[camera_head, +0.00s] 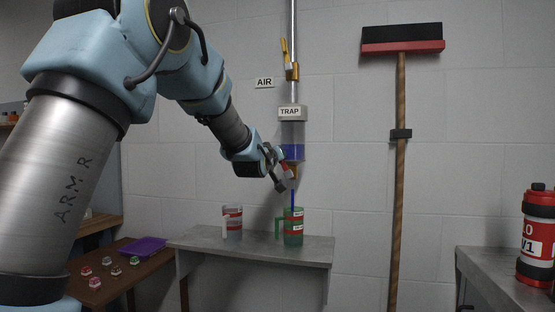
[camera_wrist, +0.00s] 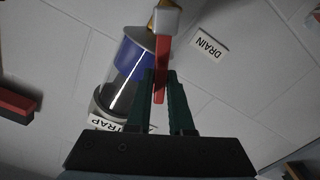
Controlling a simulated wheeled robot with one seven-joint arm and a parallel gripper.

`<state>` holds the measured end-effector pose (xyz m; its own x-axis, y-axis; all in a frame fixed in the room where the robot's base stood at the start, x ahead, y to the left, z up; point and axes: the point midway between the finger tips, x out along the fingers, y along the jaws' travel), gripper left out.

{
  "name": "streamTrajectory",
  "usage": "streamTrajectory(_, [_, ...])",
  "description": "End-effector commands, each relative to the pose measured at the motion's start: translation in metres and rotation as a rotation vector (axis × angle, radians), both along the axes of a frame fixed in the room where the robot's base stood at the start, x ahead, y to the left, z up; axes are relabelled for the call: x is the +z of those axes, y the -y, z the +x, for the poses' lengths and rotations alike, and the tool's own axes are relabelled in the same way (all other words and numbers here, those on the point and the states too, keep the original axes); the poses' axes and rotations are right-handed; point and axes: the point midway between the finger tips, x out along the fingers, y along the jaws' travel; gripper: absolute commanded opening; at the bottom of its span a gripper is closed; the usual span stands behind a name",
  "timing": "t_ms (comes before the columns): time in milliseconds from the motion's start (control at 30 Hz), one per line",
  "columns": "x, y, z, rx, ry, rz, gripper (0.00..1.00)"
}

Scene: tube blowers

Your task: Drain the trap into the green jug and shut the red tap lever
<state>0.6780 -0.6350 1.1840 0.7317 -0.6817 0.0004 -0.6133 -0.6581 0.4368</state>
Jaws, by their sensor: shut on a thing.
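The trap (camera_head: 292,132) hangs on the wall pipe, with blue liquid in the lower part of its clear bowl; it also shows in the wrist view (camera_wrist: 128,62). A blue stream (camera_head: 292,200) runs down below the trap into the green jug (camera_head: 293,228), which stands upright on the grey bench. My gripper (camera_head: 284,178) is at the tap under the trap. In the wrist view my gripper (camera_wrist: 160,88) is shut on the red tap lever (camera_wrist: 161,60), which lies between its green fingers. The level inside the jug is hidden.
A clear jug with red markings (camera_head: 232,222) stands left of the green jug on the bench (camera_head: 210,240). A yellow lever (camera_head: 284,52) is higher on the pipe. A broom (camera_head: 400,150) hangs at right. A red bottle (camera_head: 537,235) stands on the right-hand bench.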

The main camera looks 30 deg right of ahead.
Motion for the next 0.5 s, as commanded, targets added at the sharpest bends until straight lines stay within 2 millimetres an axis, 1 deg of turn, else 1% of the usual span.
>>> streamTrajectory(200, [-0.0019, 0.0007, -0.0008, -0.002, -0.004, 0.002, 0.0])
streamTrajectory(233, [-0.002, 0.0007, -0.0008, -0.002, -0.004, 0.002, 0.22])
streamTrajectory(433, [-0.0013, 0.0004, -0.0004, -0.001, -0.003, 0.001, 0.44])
streamTrajectory(500, [-0.001, 0.0004, -0.0003, -0.001, -0.003, 0.0, 0.45])
